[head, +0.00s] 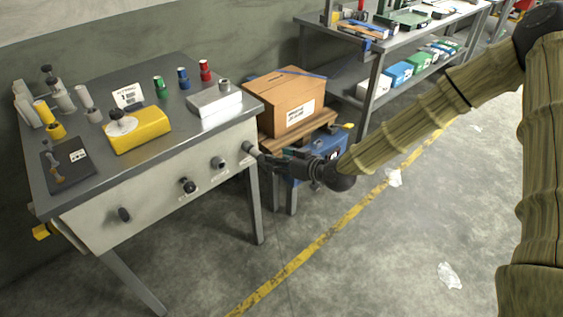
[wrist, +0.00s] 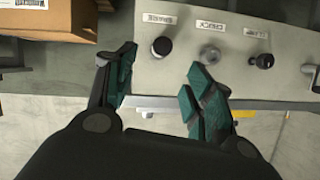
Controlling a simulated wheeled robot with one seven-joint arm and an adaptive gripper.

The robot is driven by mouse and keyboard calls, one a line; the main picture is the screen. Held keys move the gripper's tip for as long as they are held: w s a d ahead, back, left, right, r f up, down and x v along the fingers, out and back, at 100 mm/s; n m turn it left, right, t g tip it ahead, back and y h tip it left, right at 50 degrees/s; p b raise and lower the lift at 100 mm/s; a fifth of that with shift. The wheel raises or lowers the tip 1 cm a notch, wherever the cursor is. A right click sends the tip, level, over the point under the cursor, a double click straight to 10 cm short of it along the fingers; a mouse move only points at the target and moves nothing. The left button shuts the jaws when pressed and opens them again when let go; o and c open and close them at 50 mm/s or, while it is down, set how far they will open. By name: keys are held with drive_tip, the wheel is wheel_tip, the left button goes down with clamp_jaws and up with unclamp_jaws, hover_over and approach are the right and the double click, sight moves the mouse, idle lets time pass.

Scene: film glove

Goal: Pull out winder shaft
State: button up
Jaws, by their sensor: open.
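Several dark knobs or shaft ends stick out of the pale front panel (head: 160,195) of the workbench. My gripper (head: 264,158) is open at the panel's right end, close to the rightmost knob (head: 248,148). In the wrist view my gripper (wrist: 163,62) has its two teal fingers apart, with a round dark knob (wrist: 162,46) in line with the gap between them. The fingers are not closed on it. A pale knob (wrist: 209,54) and a black knob (wrist: 264,61) sit farther right.
A cardboard box (head: 287,100) stands on a wooden stand behind my gripper, with a blue bin (head: 328,143) below. The bench top holds a yellow block (head: 137,130) and small spools. Shelving (head: 378,72) stands at the back. The floor at right is mostly clear.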

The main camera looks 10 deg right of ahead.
sight(262, 156)
drive_tip(key=p+x, duration=0.1)
drive_tip(key=x, duration=0.9)
drive_tip(key=shift+a+f, duration=0.1)
drive_tip(key=shift+f, duration=0.05)
drive_tip(key=c, duration=1.1)
